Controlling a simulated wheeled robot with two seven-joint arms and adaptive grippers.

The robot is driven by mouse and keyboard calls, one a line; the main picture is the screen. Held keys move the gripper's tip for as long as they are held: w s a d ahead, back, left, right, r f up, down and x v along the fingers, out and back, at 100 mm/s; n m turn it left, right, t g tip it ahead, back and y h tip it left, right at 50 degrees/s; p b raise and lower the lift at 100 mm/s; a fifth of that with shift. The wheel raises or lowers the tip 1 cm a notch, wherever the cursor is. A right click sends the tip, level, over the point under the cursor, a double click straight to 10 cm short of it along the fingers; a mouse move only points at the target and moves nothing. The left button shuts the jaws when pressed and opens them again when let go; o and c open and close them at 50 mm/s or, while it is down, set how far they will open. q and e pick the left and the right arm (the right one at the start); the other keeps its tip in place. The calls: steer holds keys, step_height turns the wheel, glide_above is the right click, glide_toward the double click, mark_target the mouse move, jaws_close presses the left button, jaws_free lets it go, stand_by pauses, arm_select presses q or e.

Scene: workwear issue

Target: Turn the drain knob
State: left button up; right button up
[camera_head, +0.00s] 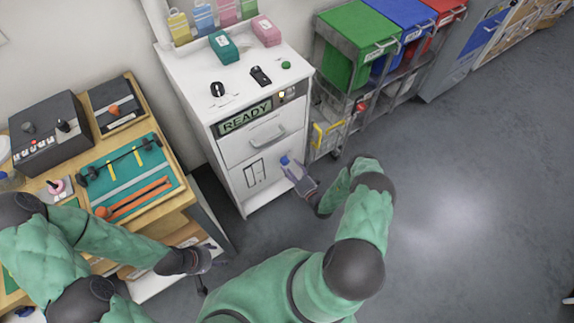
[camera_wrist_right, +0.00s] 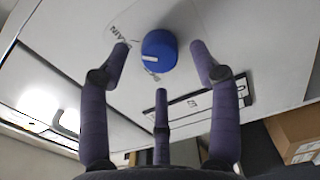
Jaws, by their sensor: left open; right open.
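The drain knob (camera_wrist_right: 159,50) is a round blue knob on the white front panel, with part of a printed label, "AIN", beside it. In the head view the blue knob (camera_head: 284,160) shows low on the white cabinet (camera_head: 228,150), at the tip of my right gripper (camera_head: 291,167). In the right wrist view my right gripper (camera_wrist_right: 160,62) is open, its fingers spread to both sides of the knob and below it, apparently not touching it. My left gripper (camera_head: 208,258) is open and empty, low beside the workbench, away from the cabinet.
The cabinet carries a "READY" display (camera_head: 245,117), a drawer handle (camera_head: 268,136) and a black knob (camera_head: 217,89) on top. A workbench (camera_head: 180,190) with tools stands at left. A rack with coloured bins (camera_head: 345,45) stands at right. The floor at right is clear.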

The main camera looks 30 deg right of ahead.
mark_target(287, 163)
steer(key=shift+w+a+b, duration=0.15)
steer(key=shift+w+b, duration=0.15)
steer(key=shift+w, duration=1.25)
steer(key=c, duration=1.2)
steer(key=shift+o, duration=0.2)
